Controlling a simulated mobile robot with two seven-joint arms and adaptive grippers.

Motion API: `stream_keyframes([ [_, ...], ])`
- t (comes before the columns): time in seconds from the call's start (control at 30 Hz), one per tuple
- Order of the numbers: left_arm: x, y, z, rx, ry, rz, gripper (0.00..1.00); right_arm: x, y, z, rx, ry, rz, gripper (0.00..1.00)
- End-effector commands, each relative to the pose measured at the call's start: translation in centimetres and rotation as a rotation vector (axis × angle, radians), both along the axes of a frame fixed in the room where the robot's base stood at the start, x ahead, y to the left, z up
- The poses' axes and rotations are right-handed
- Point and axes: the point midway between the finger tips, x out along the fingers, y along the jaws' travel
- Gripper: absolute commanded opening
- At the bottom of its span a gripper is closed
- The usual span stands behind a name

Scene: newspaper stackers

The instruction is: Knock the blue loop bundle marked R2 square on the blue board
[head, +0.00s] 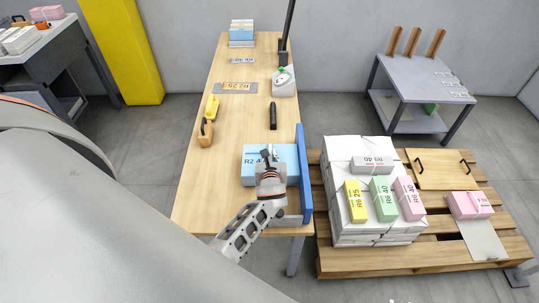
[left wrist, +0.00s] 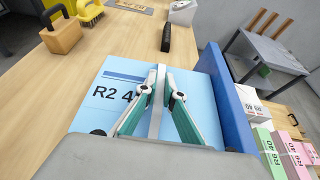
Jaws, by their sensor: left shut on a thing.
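The light blue bundle marked R2 (head: 251,173) lies on the near end of the wooden table, label up. It fills the middle of the left wrist view (left wrist: 105,105). A pale upright loop (left wrist: 157,100) crosses its top. The blue board (head: 305,178) stands upright along the table's right edge, beside the bundle's right side; it also shows in the left wrist view (left wrist: 228,100). Whether they touch is hard to tell. My left gripper (head: 267,155) is over the bundle, its fingers (left wrist: 160,88) shut on the loop. The bundle's near part is hidden by my gripper. My right gripper is not in view.
A wood-handled brush (head: 206,132), a yellow-handled brush (head: 211,107), a black marker-like tool (head: 273,116) and a scale-like device (head: 284,82) lie farther up the table. A pallet (head: 335,262) with a wrapped stack and coloured bundles stands to the right.

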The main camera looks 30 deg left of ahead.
Motion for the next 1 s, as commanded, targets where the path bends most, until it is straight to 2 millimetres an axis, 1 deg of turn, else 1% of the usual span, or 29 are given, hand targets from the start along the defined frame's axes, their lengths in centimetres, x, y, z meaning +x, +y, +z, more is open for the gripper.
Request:
stream_keyframes([
  [0.03, 0.44, -0.28, 0.57, -0.002, -0.011, -0.005, 0.0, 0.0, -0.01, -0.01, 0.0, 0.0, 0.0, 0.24],
  [1.0, 0.67, -0.88, 0.61, -0.006, -0.013, -0.01, 0.0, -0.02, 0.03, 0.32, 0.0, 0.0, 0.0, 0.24],
])
